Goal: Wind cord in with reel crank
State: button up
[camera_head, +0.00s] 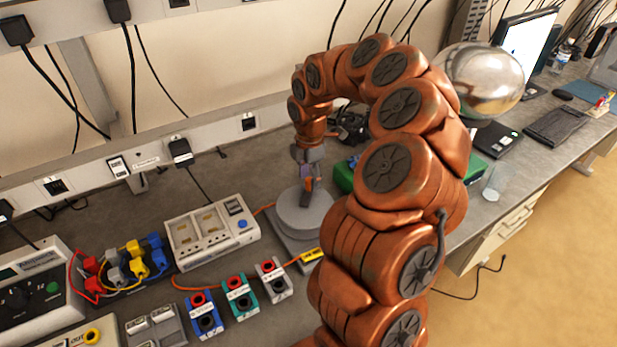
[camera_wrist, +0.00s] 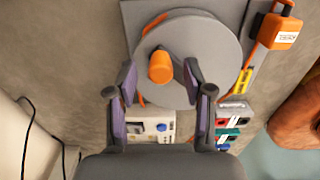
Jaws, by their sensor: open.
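The cord reel (camera_head: 290,222) is a round grey drum on a grey base plate on the bench. It fills the upper middle of the wrist view (camera_wrist: 205,50). Its orange crank knob (camera_wrist: 160,67) stands up off-centre on the drum's top. My gripper (camera_head: 306,178) is above the reel, pointing down. In the wrist view its open fingers (camera_wrist: 159,75) lie either side of the knob, with gaps on both sides. I cannot tell how far down the knob they reach. Orange cord (camera_head: 215,288) lies across the bench, with a yellow tag (camera_wrist: 243,80) near the reel.
An orange labelled block (camera_wrist: 274,32) is beside the reel. A white instrument box (camera_head: 212,232) and blue, green and white terminal blocks (camera_head: 240,298) stand close by. A green case (camera_head: 345,176) sits behind my arm. A glass (camera_head: 494,182) is near the bench's right edge.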

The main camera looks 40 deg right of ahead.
jog(key=shift+f, duration=0.8)
grip_shut()
